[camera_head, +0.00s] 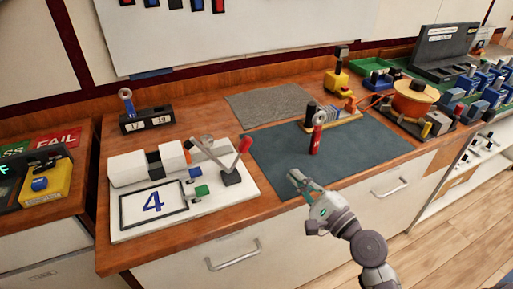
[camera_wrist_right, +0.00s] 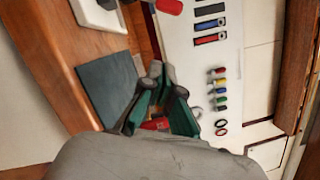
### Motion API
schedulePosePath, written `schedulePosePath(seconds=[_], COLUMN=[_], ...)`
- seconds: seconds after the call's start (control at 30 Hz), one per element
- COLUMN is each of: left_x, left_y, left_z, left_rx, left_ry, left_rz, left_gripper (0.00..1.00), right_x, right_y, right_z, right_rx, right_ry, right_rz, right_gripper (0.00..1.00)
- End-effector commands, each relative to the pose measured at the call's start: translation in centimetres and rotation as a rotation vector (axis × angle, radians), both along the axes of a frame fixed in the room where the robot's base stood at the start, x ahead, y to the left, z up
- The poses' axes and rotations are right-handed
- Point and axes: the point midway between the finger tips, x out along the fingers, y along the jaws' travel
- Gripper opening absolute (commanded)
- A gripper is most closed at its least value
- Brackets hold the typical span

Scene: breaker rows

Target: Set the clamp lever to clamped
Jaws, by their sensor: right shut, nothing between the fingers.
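The clamp lever (camera_head: 243,148) has a red handle tilted up to the right and a dark base. It stands on the right part of a white fixture board (camera_head: 240,199), beside a grey metal arm (camera_head: 212,149). I cannot tell from its pose whether it is clamped. My right gripper (camera_head: 294,178) is shut and empty over the front of the dark mat, to the right of the lever and apart from it. Its fingers (camera_wrist_right: 160,82) also show in the right wrist view, where the lever is not clearly seen. My left gripper is out of view.
A red and black upright tool (camera_head: 317,134) stands on the dark mat (camera_head: 275,165), beyond my right gripper. A black number block (camera_head: 147,120) sits behind the board. A yellow button box (camera_head: 45,185) is at far left. The mat's front part is clear.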

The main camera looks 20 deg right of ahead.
Motion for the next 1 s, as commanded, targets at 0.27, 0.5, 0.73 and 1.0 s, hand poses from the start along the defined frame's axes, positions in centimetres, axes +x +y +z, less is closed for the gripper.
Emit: schedulePosePath(seconds=[0.27, 0.5, 0.73, 1.0], left_x=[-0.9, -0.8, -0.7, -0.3], left_y=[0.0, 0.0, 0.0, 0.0], left_z=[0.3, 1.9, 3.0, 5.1], left_rx=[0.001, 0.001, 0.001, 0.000], left_ry=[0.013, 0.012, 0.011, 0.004], left_rz=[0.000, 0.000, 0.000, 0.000], left_gripper=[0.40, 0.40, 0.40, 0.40], right_x=[0.6, 4.6, 9.3, 9.3], right_y=[0.1, 1.3, 2.8, 5.7], right_z=[0.2, 1.0, 1.5, 3.0], right_rx=[0.001, 0.003, 0.003, 0.002], right_ry=[0.000, -0.002, -0.002, 0.002], right_rz=[-0.001, -0.001, 0.000, 0.000], right_gripper=[0.00, 0.00, 0.00, 0.00])
